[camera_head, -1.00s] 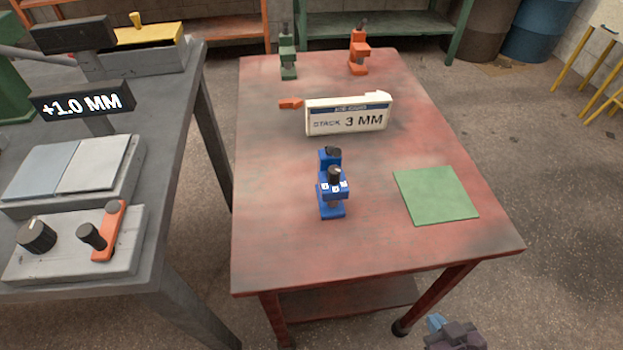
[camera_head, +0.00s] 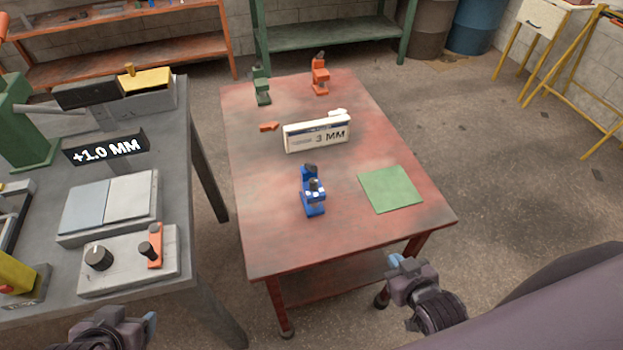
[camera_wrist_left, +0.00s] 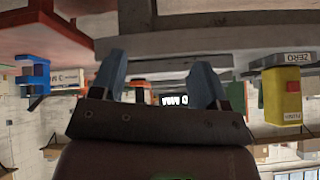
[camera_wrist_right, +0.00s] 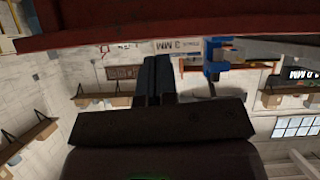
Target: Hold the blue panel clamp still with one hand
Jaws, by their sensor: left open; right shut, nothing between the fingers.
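The blue panel clamp (camera_head: 312,192) stands upright on the red table (camera_head: 262,235), left of a green mat. It also shows upside down in the left wrist view (camera_wrist_left: 33,76) and the right wrist view (camera_wrist_right: 214,58). My left gripper (camera_head: 150,318) is low at the front left, near the grey bench, well away from the clamp. Its two blue-grey fingers stand apart with nothing between them (camera_wrist_left: 161,82). My right gripper (camera_head: 394,260) is in front of the red table's near right corner, apart from the clamp. Its fingers are together and empty (camera_wrist_right: 159,75).
A white "3 MM" block (camera_head: 317,133) stands behind the clamp, with a small orange piece (camera_head: 269,127) beside it. A green clamp (camera_head: 261,86) and an orange clamp (camera_head: 320,76) stand at the back. The green mat (camera_head: 390,189) lies right. The grey bench (camera_head: 205,262) holds a control box (camera_head: 128,270).

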